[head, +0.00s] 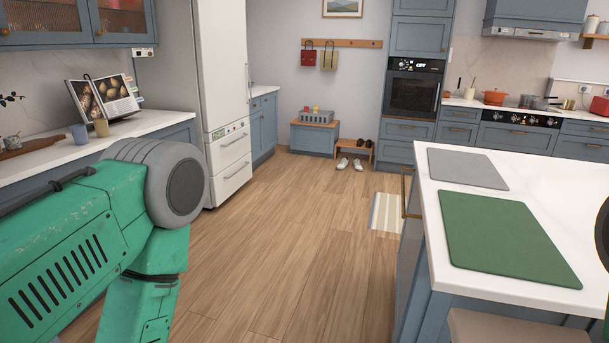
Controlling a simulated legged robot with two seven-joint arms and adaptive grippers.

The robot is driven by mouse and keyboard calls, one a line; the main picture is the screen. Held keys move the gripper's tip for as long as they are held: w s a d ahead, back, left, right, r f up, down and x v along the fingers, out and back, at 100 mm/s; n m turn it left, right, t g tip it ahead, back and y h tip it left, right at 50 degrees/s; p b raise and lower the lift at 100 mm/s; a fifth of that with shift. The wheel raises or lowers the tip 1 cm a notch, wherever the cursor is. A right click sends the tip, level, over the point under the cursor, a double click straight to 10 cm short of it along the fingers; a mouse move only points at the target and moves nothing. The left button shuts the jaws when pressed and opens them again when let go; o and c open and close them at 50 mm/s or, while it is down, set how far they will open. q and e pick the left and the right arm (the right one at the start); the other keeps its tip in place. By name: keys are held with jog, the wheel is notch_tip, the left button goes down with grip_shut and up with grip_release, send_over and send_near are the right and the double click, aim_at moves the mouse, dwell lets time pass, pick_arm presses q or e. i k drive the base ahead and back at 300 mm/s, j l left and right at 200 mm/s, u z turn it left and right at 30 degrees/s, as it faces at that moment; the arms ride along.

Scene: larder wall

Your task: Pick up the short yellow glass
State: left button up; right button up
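A small dull-yellow glass (101,127) stands upright on the white left counter (150,121), in front of an open cookbook (104,96). A blue-grey cup (80,134) stands close to its left. My green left arm fills the lower left, below and in front of that counter, but its gripper is out of view. Only a sliver of my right arm shows at the right edge, and its gripper is out of view.
A white fridge (222,85) stands beyond the counter. The island (430,167) with grey (467,168) and green (505,236) mats is at right. The wooden floor (290,225) between them is clear.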

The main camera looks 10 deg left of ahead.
aim_at(101, 126)
jog(key=i+j+u, duration=0.15)
jog(key=j, duration=0.3)
jog(key=i+j+u, duration=0.1)
jog(key=i+j, duration=0.2)
jog(key=j, duration=0.15)
jog(key=i+j+u, duration=0.15)
jog(key=j, duration=0.25)
jog(key=i+u, duration=0.15)
jog(key=i, duration=0.55)
jog(key=i+u, duration=0.2)
jog(key=i, duration=0.45)
jog(key=i+l+u, duration=0.15)
jog(key=i, duration=0.5)
jog(key=l, duration=0.05)
